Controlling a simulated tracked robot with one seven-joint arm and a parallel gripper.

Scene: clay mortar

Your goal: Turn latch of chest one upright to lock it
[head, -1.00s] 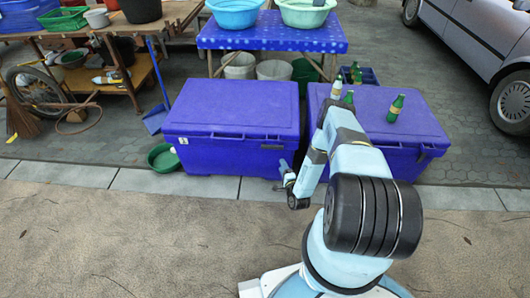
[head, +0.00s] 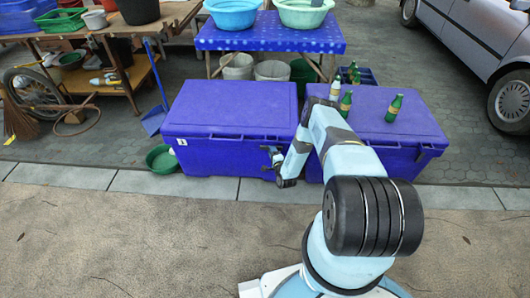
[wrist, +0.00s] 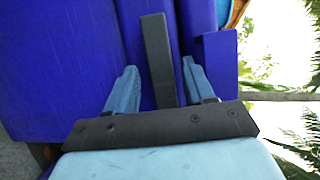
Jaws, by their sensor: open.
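Two blue chests stand side by side in the head view, the left chest (head: 230,120) and the right chest (head: 415,125). My gripper (head: 271,154) is at the front of the left chest, near its right end, and hides the latch there. In the wrist view my gripper (wrist: 158,66) is open, with its blue fingers on either side of a dark bar-shaped latch (wrist: 157,50). Gaps show between latch and fingers.
Green bottles (head: 394,108) stand on the right chest. A green basin (head: 162,158) sits at the left chest's left corner, near a blue dustpan (head: 154,121). A table with basins (head: 270,38) is behind. The pavement in front is clear.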

